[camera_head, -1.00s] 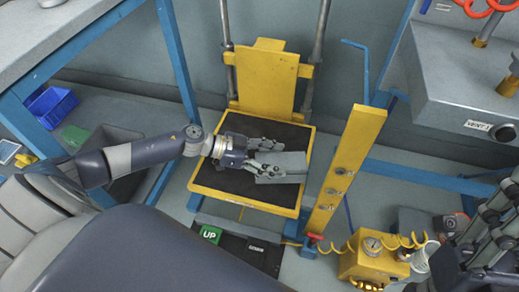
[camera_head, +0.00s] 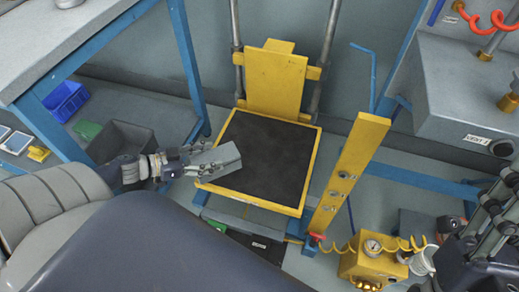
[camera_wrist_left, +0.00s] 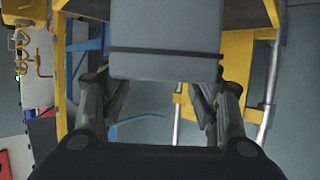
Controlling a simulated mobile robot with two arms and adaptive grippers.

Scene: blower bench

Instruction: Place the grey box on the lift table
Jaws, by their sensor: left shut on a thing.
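In the left wrist view the box (camera_wrist_left: 165,38) lies between the two fingers (camera_wrist_left: 158,85). My right gripper (camera_head: 490,215) is partly in view at the right edge; its jaws are unclear.
A yellow post (camera_head: 347,172) with knobs stands right of the lift table. A yellow gauge unit (camera_head: 372,262) with a coiled hose is at the lower right. A grey bin (camera_head: 122,142) and a blue crate (camera_head: 66,101) stand at the left, by a blue-framed bench.

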